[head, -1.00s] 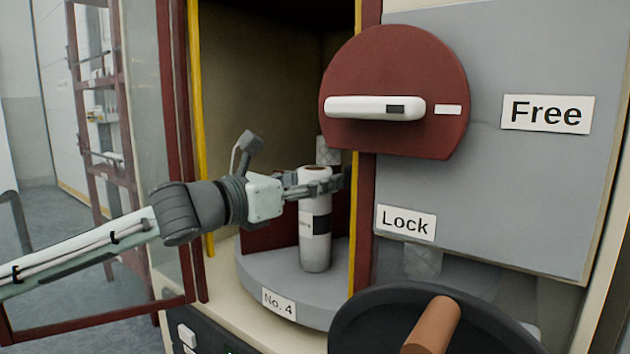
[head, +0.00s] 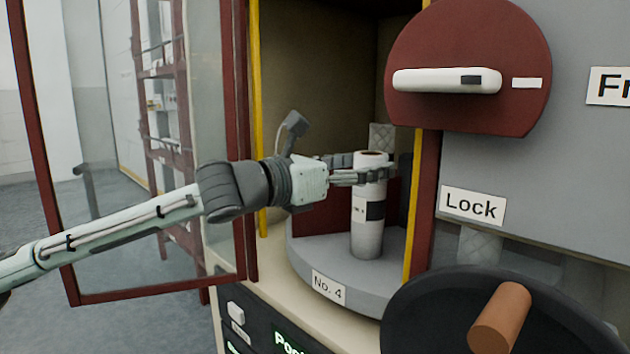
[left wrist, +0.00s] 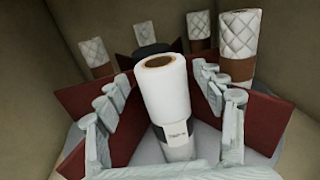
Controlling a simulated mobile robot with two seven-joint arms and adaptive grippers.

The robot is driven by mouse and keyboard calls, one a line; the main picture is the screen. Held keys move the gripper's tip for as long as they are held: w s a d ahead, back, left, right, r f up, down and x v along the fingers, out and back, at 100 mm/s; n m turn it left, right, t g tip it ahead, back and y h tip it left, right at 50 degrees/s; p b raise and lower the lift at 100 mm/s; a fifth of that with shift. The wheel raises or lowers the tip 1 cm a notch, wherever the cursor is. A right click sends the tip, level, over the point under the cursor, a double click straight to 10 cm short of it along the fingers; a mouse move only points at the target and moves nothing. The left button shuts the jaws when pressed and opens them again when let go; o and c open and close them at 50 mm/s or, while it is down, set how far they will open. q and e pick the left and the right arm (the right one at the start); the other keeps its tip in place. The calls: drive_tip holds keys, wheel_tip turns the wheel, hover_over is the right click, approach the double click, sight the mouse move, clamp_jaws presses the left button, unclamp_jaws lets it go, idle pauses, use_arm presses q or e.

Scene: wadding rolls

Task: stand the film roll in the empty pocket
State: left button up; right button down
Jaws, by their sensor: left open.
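The film roll (head: 368,228), white with a dark band and a brown core, stands upright on the grey turntable (head: 385,282) marked No. 4. It is in a pocket between red dividers (head: 318,218). It also shows in the left wrist view (left wrist: 166,92). My left gripper (head: 376,167) is open around the upper part of the roll. In the left wrist view its fingers are on both sides, with gaps between them and the roll. The roll's foot is partly hidden in the wrist view. My right gripper is not in view.
Several quilted wadding rolls (left wrist: 240,35) stand in other pockets behind the dividers. A yellow-edged post (head: 424,215) is close right of the roll. An open glass door (head: 150,240) is at the left. A dark handwheel (head: 415,305) is at the lower right.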

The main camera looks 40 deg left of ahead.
use_arm(q)
drive_tip(key=v, duration=1)
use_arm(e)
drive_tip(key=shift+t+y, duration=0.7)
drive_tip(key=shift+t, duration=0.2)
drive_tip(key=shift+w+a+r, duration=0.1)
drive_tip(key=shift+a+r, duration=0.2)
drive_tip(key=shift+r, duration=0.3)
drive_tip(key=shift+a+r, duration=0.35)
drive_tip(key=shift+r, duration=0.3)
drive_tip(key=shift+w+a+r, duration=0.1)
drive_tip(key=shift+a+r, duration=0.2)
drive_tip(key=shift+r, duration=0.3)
use_arm(q)
drive_tip(key=shift+s, duration=0.1)
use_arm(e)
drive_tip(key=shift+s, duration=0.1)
